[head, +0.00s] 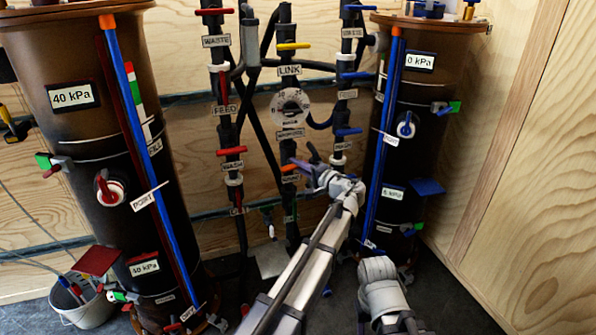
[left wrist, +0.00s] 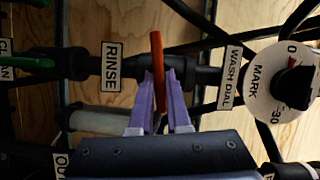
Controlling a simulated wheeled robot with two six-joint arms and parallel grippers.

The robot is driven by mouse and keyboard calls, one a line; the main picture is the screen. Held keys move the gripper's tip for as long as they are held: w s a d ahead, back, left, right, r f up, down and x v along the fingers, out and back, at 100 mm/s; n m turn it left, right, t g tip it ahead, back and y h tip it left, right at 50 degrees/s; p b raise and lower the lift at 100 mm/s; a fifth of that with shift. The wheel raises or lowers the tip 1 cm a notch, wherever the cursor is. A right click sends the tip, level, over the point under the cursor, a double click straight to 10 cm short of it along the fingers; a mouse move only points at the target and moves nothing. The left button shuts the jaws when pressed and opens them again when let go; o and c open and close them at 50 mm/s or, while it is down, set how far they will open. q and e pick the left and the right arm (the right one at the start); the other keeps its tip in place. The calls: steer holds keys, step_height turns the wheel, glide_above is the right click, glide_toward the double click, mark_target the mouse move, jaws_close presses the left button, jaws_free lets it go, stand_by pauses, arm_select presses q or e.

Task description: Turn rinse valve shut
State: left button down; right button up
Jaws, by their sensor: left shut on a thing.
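The rinse valve's orange handle (head: 288,168) is on the middle vertical pipe, below the wash dial. In the left wrist view the handle (left wrist: 156,48) stands across its pipe, beside the RINSE label (left wrist: 112,66). My left gripper (head: 302,164) reaches it from the lower right. In the left wrist view its purple fingers (left wrist: 161,92) are shut on the handle, one on each side. The lower part of the handle is partly hidden between the fingers. My right gripper's fingers do not show.
The round wash dial (head: 291,106) sits just above the valve. Other pipes with red valve handles (head: 231,150) and blue ones (head: 348,131) run on both sides. Large dark tanks stand at left (head: 80,130) and right (head: 408,150). A bucket (head: 82,303) stands at lower left.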

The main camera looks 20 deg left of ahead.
arm_select(q)
steer(key=shift+f+m+y+b, duration=0.2)
steer(key=shift+m+y+b, duration=0.2)
steer(key=shift+m+b, duration=0.4)
steer(key=c, duration=0.9)
jaws_free()
steer(key=shift+d, duration=0.1)
steer(key=v, duration=0.7)
steer(key=shift+s+d, duration=0.25)
